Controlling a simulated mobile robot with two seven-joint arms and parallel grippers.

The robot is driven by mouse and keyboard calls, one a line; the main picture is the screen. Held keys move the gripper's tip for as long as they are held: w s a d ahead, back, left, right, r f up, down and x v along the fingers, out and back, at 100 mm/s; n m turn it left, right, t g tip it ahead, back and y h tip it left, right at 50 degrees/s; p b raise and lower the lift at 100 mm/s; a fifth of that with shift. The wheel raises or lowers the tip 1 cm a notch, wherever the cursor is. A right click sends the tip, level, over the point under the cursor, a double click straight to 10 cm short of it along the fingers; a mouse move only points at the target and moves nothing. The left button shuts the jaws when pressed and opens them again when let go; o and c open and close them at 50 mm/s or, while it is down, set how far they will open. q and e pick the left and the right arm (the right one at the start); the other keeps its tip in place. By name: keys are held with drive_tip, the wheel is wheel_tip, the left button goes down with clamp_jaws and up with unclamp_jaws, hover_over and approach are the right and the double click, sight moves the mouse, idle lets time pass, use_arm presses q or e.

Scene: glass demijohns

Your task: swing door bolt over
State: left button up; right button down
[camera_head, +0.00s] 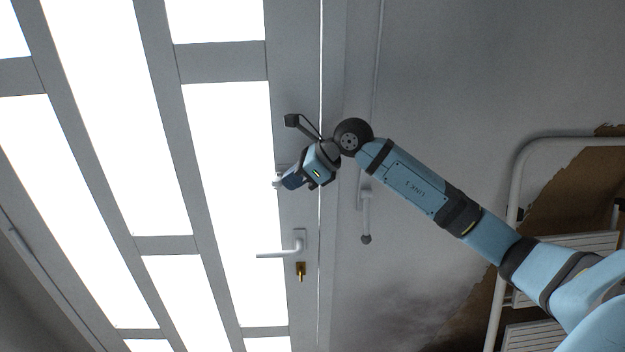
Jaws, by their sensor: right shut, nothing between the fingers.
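The door (295,60) has grey framing and bright glass panes and fills the left of the head view. A small pale fitting (277,181) shows on the door's edge stile, beside the fingertips; it looks like the bolt, mostly hidden behind my gripper. My right gripper (284,183) is shut and empty, pointing left and down at this fitting. I cannot tell whether it touches. My left gripper is not in view.
A white door handle (298,243) and a brass key fitting (301,270) sit below the gripper. A pale rod with a hanging lever (366,215) is on the wall right of the door. A white tubular frame (515,185) stands at the right.

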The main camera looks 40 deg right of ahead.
drive_tip(key=shift+a, duration=0.1)
drive_tip(key=b+v, duration=0.3)
drive_tip(key=v, duration=1.1)
drive_tip(key=shift+b, duration=0.35)
